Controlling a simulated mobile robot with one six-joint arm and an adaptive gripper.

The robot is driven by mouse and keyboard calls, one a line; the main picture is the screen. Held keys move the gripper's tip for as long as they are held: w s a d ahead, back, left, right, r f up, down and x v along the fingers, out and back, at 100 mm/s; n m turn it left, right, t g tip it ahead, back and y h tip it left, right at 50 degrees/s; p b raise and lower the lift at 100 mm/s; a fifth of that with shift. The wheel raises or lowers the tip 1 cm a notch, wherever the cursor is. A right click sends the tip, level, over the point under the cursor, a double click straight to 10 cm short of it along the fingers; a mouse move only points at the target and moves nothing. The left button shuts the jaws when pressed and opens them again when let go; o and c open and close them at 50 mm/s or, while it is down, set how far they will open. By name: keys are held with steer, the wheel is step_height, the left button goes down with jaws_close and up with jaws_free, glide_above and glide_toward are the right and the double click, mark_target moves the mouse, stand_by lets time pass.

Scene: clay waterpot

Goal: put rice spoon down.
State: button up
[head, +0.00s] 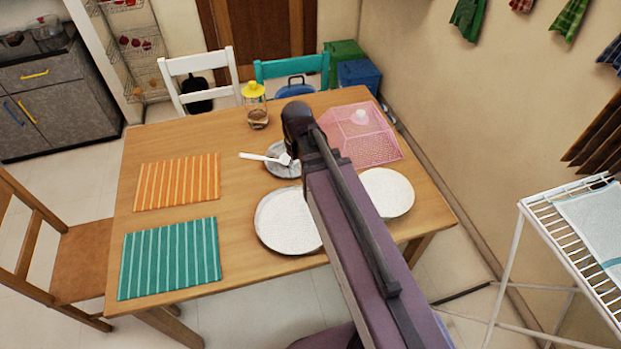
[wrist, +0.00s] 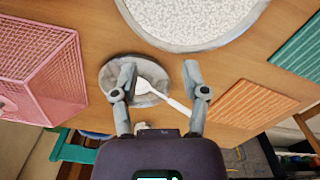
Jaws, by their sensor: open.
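The white rice spoon (head: 262,157) lies with its head on a small grey dish (head: 281,172) and its handle reaching out past the rim to the left in the head view. In the wrist view the spoon (wrist: 177,105) shows between and beyond my fingers, over the grey dish (wrist: 110,72). My gripper (wrist: 160,72) is open, its two fingers apart with nothing held between them. The near finger overlaps part of the dish in this view. In the head view my arm hides the fingers and the right part of the dish.
Two large round white-filled plates (head: 287,222) (head: 387,192) are near the dish. A pink mesh cover (head: 365,148) is behind right, a yellow-lidded jar (head: 257,112) behind left. Orange (head: 178,182) and teal (head: 170,257) mats lie left. Bare wood surrounds the spoon handle.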

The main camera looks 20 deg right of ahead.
steer(key=s+m, duration=0.1)
steer(key=s+d+m, duration=0.1)
steer(key=s, duration=0.1)
steer(key=s+m, duration=0.2)
steer(key=shift+s+d, duration=0.15)
steer(key=shift+d, duration=0.25)
